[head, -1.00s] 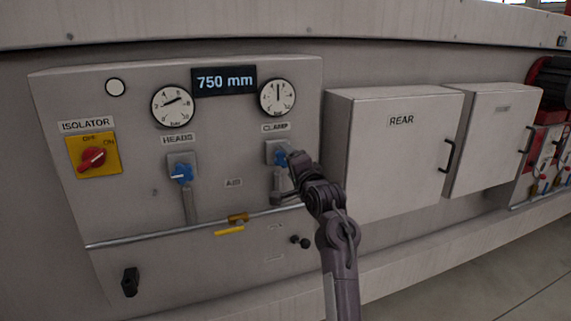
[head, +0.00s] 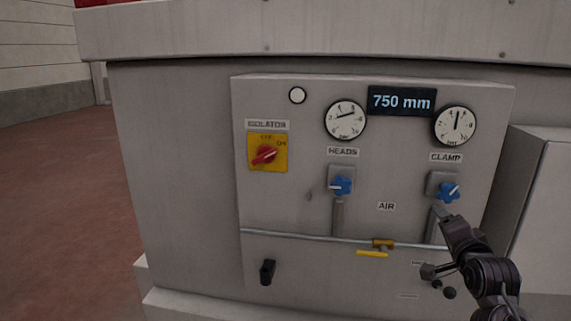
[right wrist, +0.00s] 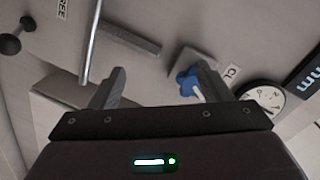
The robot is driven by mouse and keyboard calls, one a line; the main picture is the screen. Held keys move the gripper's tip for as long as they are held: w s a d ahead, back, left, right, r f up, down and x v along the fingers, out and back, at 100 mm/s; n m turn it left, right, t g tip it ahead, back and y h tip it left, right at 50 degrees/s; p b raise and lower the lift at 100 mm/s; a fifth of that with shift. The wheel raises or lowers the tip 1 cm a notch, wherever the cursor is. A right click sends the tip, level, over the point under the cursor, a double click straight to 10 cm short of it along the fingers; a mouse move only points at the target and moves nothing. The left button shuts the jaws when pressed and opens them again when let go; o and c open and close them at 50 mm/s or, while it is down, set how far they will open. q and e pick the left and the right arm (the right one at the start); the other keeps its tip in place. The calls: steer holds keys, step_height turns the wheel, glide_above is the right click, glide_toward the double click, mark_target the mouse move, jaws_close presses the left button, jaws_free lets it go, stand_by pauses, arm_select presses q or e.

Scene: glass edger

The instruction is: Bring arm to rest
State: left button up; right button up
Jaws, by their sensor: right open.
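My right gripper (head: 436,242) is in front of the panel, just below the blue CLAMP knob (head: 447,191). In the right wrist view the gripper (right wrist: 160,88) has its two fingers wide apart with nothing between them. The blue CLAMP knob also shows there (right wrist: 190,83), beyond the right finger and partly covered by it. Whether that finger touches the knob I cannot tell. My left gripper is not in view.
The panel (head: 290,205) carries a red isolator switch (head: 264,154), a blue HEADS knob (head: 341,185), two gauges and a 750 mm display (head: 402,101). A yellow-handled valve (head: 375,250) sits on the pipe. A cabinet (head: 545,215) stands at right; open floor (head: 60,220) lies left.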

steer(key=s+a+f+n+g+y, duration=0.1)
steer(key=s+a+f+n+g, duration=0.3)
steer(key=f, duration=0.3)
steer(key=s+a+f+n+g+y, duration=0.1)
steer(key=s+a+f+n, duration=0.3)
steer(key=s+a+f, duration=0.3)
steer(key=s+a+f+n+g+y, duration=0.1)
steer(key=s+a+f+n+g, duration=0.35)
steer(key=s, duration=0.55)
steer(key=s+a+f+n+g+y, duration=0.1)
steer(key=s+a+f+n+g, duration=0.35)
steer(key=s, duration=0.55)
step_height(320, 180, down, 33)
steer(key=s, duration=0.2)
steer(key=s+d+f+b, duration=0.1)
steer(key=s+d+f, duration=0.2)
steer(key=s+f, duration=1.5)
steer(key=shift+s+g+h+b, duration=0.3)
steer(key=shift+s+g, duration=0.1)
steer(key=shift+s, duration=0.2)
